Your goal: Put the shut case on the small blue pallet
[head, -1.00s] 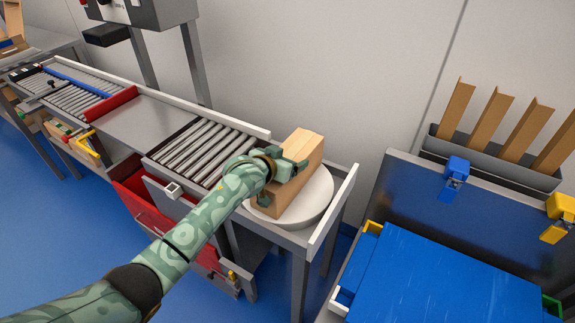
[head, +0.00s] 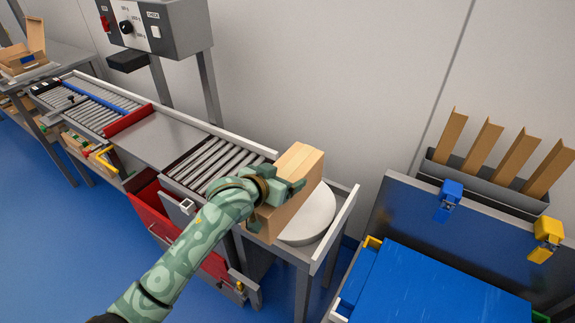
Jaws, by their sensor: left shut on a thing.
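The shut case (head: 299,168) is a tan cardboard box with a closed top. My left gripper (head: 276,207) is shut on it, with fingers on its near side and top. The case is at the left part of the round white turntable (head: 312,215) and covers some of it. I cannot tell whether its underside touches the turntable. My right gripper is not in view.
A roller conveyor (head: 215,165) runs left from the turntable, with a raised white rim (head: 335,230) at its right end. A control box (head: 150,28) stands behind it. A dark panel with blue (head: 449,195) and yellow (head: 547,232) clamps rises behind the blue surface.

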